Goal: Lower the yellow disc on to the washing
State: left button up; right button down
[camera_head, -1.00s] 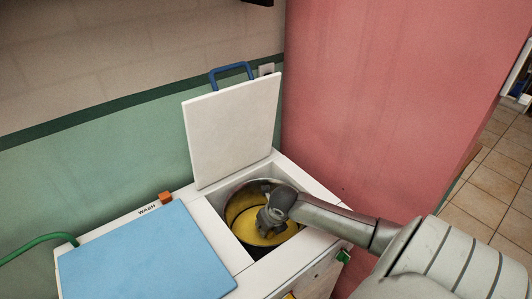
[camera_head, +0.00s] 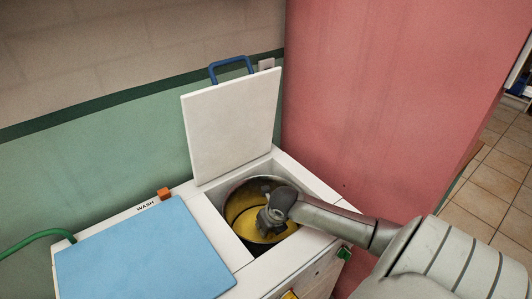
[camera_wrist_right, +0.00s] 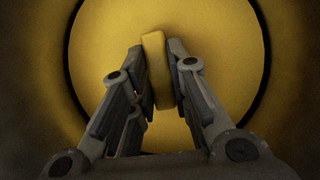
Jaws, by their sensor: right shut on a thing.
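The yellow disc (camera_head: 243,222) sits inside the round metal drum (camera_head: 262,184) of the open right compartment. My right gripper (camera_head: 268,222) reaches down into the drum from the right. In the right wrist view the disc (camera_wrist_right: 215,60) fills most of the picture, with a dark ring around its edge. My right gripper (camera_wrist_right: 160,75) is shut on the upright yellow grip (camera_wrist_right: 153,60) at the disc's middle. The washing is hidden beneath the disc, so I cannot tell whether they touch. My left gripper is out of view.
A white lid (camera_head: 232,125) with a blue handle (camera_head: 231,68) stands open behind the drum. An orange block (camera_head: 164,194) and a green hose (camera_head: 30,243) are nearby. A pink wall (camera_head: 385,90) rises behind on the right.

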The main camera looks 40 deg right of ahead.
jog(key=shift+f+b, duration=0.5)
jog(key=shift+f, duration=0.15)
jog(key=c, duration=1.3)
grip_release()
jog(key=shift+r, duration=0.1)
jog(key=v, duration=1.2)
